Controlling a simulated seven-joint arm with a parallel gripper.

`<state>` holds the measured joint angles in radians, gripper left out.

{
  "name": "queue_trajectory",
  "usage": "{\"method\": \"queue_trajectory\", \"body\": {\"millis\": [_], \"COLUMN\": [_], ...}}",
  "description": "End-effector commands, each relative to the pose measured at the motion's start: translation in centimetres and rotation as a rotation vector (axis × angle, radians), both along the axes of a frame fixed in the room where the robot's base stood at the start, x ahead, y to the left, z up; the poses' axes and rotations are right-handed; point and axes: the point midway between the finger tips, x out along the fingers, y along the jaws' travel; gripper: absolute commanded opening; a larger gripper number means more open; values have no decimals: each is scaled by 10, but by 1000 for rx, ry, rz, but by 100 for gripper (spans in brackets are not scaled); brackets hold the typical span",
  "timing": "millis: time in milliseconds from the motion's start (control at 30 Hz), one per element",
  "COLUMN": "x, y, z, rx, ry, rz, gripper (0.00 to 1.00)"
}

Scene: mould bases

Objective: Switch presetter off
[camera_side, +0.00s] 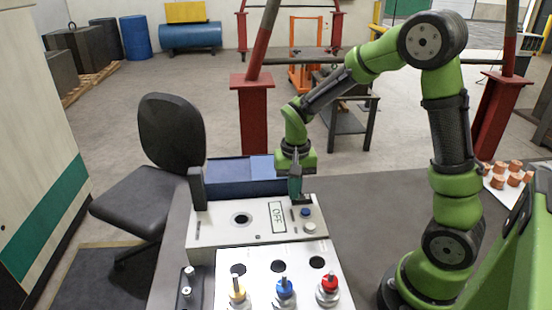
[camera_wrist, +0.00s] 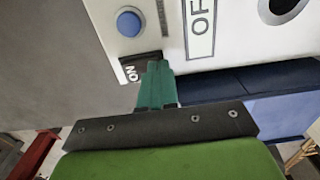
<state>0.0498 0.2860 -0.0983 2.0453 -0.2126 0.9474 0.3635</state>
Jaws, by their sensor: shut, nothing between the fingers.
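The presetter is a white panel box (camera_side: 222,230) on the table, with an OFF label plate (camera_side: 278,217) that also shows in the wrist view (camera_wrist: 200,25). Its black rocker switch (camera_side: 303,198) lies at the panel's far right corner. In the wrist view the switch (camera_wrist: 130,73) shows the letters ON on its near part; the rest is partly hidden by the fingers. My gripper (camera_side: 296,194) is shut and empty, fingertips pointing down at the switch. In the wrist view my gripper (camera_wrist: 155,72) overlaps the switch's right side; I cannot tell whether it touches.
A blue button (camera_side: 306,212) and a white knob (camera_side: 310,228) sit beside the switch. A dark post (camera_side: 197,188) rises at the panel's left. A blue bin (camera_side: 230,172) lies behind. Coloured tool holders (camera_side: 284,289) stand in front.

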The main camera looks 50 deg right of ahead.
Motion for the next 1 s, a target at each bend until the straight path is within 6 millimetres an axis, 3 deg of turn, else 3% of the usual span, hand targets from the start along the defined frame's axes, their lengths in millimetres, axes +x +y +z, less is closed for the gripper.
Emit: {"method": "queue_trajectory", "body": {"millis": [167, 1000], "x": [0, 0], "y": [0, 0], "z": [4, 68], "rx": [0, -1], "ry": [-1, -2], "rz": [0, 0], "gripper": [0, 0]}}
